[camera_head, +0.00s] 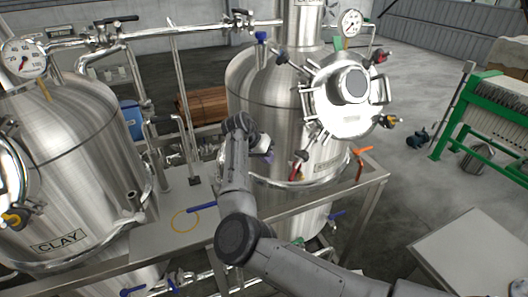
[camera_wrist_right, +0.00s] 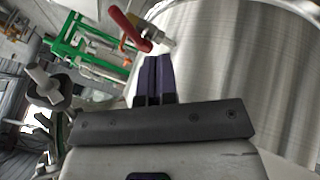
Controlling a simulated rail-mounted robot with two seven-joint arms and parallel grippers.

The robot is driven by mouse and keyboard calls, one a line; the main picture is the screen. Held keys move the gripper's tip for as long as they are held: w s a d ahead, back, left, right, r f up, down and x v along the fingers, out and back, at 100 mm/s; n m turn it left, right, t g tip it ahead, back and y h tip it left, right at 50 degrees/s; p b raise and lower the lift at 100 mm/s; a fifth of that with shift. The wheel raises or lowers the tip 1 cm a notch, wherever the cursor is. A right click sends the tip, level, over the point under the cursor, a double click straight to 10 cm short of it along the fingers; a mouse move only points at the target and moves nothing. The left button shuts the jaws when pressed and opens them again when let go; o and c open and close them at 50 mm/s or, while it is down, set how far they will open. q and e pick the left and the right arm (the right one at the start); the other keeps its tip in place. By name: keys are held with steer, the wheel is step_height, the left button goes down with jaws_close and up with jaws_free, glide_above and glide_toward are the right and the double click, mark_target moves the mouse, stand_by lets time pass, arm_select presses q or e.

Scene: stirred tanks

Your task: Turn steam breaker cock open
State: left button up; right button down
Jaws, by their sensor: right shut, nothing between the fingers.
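A small cock with a red handle (camera_head: 297,167) sits on the lower front of the right-hand steel tank (camera_head: 262,95). A red-handled cock (camera_wrist_right: 130,28) also shows in the right wrist view, above and a little left of the fingertips. I see no label that tells me which cock is the steam breaker cock. My right gripper (camera_head: 266,150) is beside this tank, to the left of the red handle. Its dark fingers (camera_wrist_right: 157,62) are shut and empty, and appear apart from the handle. My left gripper is not in view.
An orange-red handle (camera_head: 362,157) stands at the bench's right corner. A blue-handled valve (camera_head: 202,207) is on the bench by my right arm. The CLAY tank (camera_head: 65,170) stands at left. A green-framed press (camera_head: 485,115) stands at right, with open floor before it.

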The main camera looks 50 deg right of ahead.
mark_target(292, 173)
steer(key=s+d+f+p, duration=0.1)
steer(key=s+d+f, duration=0.2)
steer(key=s+f, duration=0.1)
steer(key=shift+s+f+p, duration=0.25)
steer(key=shift+s+p, duration=0.1)
steer(key=shift+s, duration=0.3)
steer(key=shift+d, duration=0.1)
steer(key=s+p, duration=0.1)
steer(key=p, duration=0.2)
steer(key=shift+s, duration=0.4)
steer(key=shift+w, duration=0.15)
